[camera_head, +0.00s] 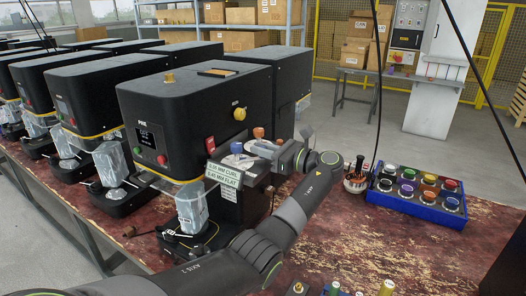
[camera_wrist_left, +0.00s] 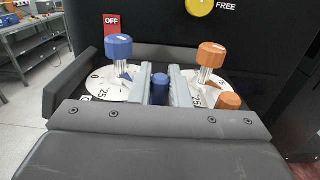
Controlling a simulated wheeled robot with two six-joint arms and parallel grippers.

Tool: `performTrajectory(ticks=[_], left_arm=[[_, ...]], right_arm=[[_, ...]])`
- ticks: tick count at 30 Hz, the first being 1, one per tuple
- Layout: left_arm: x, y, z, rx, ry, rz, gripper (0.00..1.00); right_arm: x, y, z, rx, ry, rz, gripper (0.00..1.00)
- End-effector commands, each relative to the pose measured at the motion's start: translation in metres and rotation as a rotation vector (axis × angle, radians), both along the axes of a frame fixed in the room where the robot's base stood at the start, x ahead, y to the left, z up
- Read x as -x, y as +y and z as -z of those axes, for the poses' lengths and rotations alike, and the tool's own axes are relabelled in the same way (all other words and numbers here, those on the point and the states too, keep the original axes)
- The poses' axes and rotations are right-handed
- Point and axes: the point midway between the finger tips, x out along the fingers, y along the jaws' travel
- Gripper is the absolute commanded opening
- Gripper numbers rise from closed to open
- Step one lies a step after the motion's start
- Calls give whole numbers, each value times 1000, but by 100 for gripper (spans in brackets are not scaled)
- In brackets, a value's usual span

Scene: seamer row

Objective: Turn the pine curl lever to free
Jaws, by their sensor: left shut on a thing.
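The nearest black seamer (camera_head: 190,105) has a name on its front that seems to read PINE. Its side carries a small shelf with a tall blue knob (camera_wrist_left: 119,48) and a tall orange knob (camera_wrist_left: 210,55), each over a white dial. Two plates below, one reading CURL (camera_head: 223,174) and one FLAT, face the front. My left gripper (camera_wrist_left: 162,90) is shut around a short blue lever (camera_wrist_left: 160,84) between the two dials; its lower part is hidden. A short orange lever (camera_wrist_left: 229,101) stands beside the right finger. I cannot tell which lever is curl. My right gripper is not in view.
A yellow knob (camera_wrist_left: 200,5) marked FREE and a red OFF tag (camera_wrist_left: 111,24) are on the machine's wall behind the dials. A blue crate of coloured-top jars (camera_head: 415,208) stands at the right of the worn red bench. More black machines line up at left.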

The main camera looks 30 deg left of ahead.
Motion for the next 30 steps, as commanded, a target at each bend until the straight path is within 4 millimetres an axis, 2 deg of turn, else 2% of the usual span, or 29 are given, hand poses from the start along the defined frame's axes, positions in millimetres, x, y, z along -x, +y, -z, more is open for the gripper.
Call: performTrajectory(ticks=[8, 9, 13, 23, 26, 30], left_arm=[[0, 0, 1, 3, 2, -1, 0], [0, 1, 1, 3, 2, -1, 19], [0, 0, 1, 2, 2, -1, 36], [0, -3, 1, 1, 0, 0, 36], [0, -12, 2, 1, -1, 1, 36], [0, -40, 4, 2, 0, 4, 36]], right_arm=[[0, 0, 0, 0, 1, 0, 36], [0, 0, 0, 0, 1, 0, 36], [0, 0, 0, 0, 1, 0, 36], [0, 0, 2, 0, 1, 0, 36], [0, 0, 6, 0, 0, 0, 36], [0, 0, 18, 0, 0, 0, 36]])
